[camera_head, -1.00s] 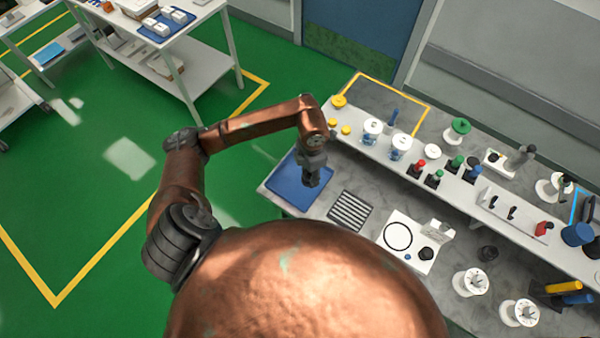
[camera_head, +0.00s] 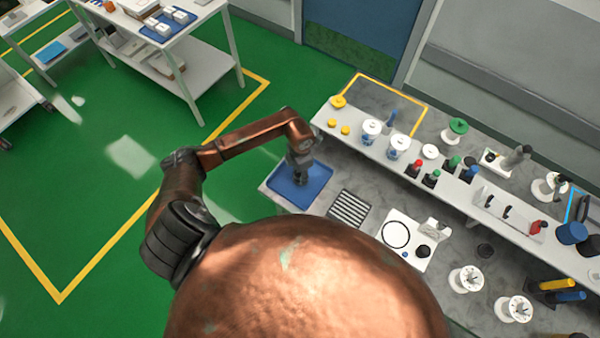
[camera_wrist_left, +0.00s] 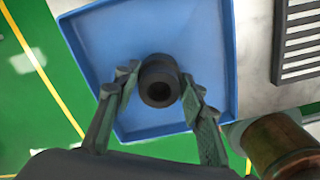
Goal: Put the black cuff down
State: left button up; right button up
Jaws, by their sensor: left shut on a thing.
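The black cuff (camera_wrist_left: 160,82) is a short dark hollow cylinder. In the left wrist view it sits between the two fingers of my left gripper (camera_wrist_left: 158,92), which is shut on it. Behind it is the blue tray (camera_wrist_left: 95,40). In the head view my left gripper (camera_head: 301,180) points down over the blue tray (camera_head: 318,183) at the bench's left end. The cuff cannot be made out in the head view. Whether the cuff touches the tray floor cannot be told. My right gripper is in neither view.
A striped black-and-white plate (camera_head: 349,208) lies right of the tray. Further right is a white plate with a black ring (camera_head: 396,234). A raised white shelf (camera_head: 385,155) with spools and small coloured parts runs behind. The tray's visible floor is otherwise empty.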

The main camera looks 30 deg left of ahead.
pick_arm(q)
jog(key=shift+f, duration=0.2)
jog(key=o, duration=1.2)
jog(key=shift+r, duration=0.1)
jog(key=shift+c, duration=0.2)
jog(key=shift+r, duration=0.35)
notch_tip(320, 180, up, 12)
jog(key=b, duration=0.2)
jog(key=shift+f, duration=0.2)
